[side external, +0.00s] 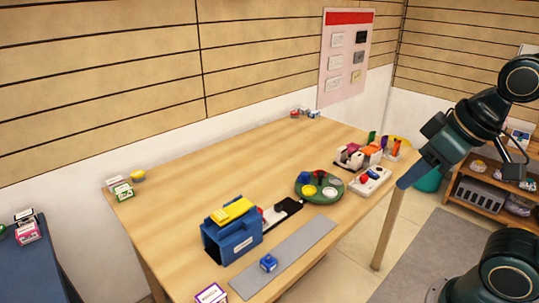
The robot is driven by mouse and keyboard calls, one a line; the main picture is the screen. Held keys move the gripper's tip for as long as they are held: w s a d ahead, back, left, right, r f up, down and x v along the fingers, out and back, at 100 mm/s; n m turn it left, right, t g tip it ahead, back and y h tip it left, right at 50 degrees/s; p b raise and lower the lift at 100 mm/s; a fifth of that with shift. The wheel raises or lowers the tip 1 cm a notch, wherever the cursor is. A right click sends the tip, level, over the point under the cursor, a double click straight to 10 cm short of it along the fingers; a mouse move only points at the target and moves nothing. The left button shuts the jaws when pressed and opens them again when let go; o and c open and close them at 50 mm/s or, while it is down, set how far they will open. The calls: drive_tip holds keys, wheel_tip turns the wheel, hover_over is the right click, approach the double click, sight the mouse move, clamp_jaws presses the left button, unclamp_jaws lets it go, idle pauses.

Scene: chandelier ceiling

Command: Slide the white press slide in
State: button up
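A blue press (232,238) with a yellow top (233,210) stands near the front of the wooden table. A black rail (284,212) sticks out from its right side. Small white and red parts show between the rail and the press; I cannot make out clearly which is the white slide or how far out it sits. My gripper (404,183) points down-left beyond the table's right edge, well apart from the press. Its fingertips are too small to tell open from shut, and I see nothing held in it.
A grey strip (300,247) with a blue block (268,262) lies in front of the press. A green round tray (309,197) and a white box with buttons (369,182) stand to the right. Small boxes sit at the table's corners.

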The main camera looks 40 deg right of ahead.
drive_tip(key=w+r+g, duration=0.2)
drive_tip(key=w, duration=0.8)
drive_tip(key=g, duration=0.4)
hover_over(278, 205)
wheel_tip(278, 205, down, 18)
drive_tip(key=shift+d, duration=0.1)
drive_tip(key=shift+f, duration=0.1)
wheel_tip(278, 205, down, 14)
drive_tip(key=shift+r, duration=0.15)
clamp_jaws()
